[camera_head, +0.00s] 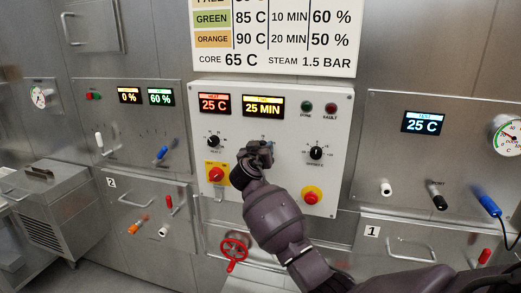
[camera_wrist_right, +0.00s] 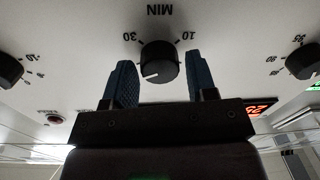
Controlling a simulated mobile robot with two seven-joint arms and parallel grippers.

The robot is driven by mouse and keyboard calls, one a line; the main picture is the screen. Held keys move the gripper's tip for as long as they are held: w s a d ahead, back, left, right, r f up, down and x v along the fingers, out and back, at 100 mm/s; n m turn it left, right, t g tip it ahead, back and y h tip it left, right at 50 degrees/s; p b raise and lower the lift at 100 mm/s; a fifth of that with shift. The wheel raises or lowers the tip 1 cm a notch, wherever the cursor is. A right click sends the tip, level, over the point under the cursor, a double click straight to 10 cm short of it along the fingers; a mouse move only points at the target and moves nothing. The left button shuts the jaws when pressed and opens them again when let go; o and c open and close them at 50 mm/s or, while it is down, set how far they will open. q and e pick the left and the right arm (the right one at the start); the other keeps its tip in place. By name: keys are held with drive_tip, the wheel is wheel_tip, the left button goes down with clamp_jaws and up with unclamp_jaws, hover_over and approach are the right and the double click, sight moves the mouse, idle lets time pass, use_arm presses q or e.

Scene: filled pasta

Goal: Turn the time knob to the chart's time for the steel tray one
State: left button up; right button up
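The white control panel (camera_head: 335,112) has a yellow display (camera_head: 264,106) reading 25 MIN. My right gripper (camera_head: 262,152) is in front of the panel below that display and hides most of the time knob. In the right wrist view, the black time knob (camera_wrist_right: 158,62) sits between the two blue fingers of my right gripper (camera_wrist_right: 160,80), which stand apart on either side with a gap visible at the right. MIN, 30 and 10 appear upside down around it. The chart (camera_head: 275,38) shows GREEN 10 MIN and ORANGE 20 MIN; its top is cut off. My left gripper is not in view.
Black knobs flank the time knob at left (camera_head: 213,141) and right (camera_head: 316,153). A red valve wheel (camera_head: 234,253) is below. A label 1 (camera_head: 372,231) marks the lower right front, label 2 (camera_head: 111,182) the left.

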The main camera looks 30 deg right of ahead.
drive_tip(key=c, duration=0.6)
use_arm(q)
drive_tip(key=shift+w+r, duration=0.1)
use_arm(e)
drive_tip(key=shift+c, duration=0.2)
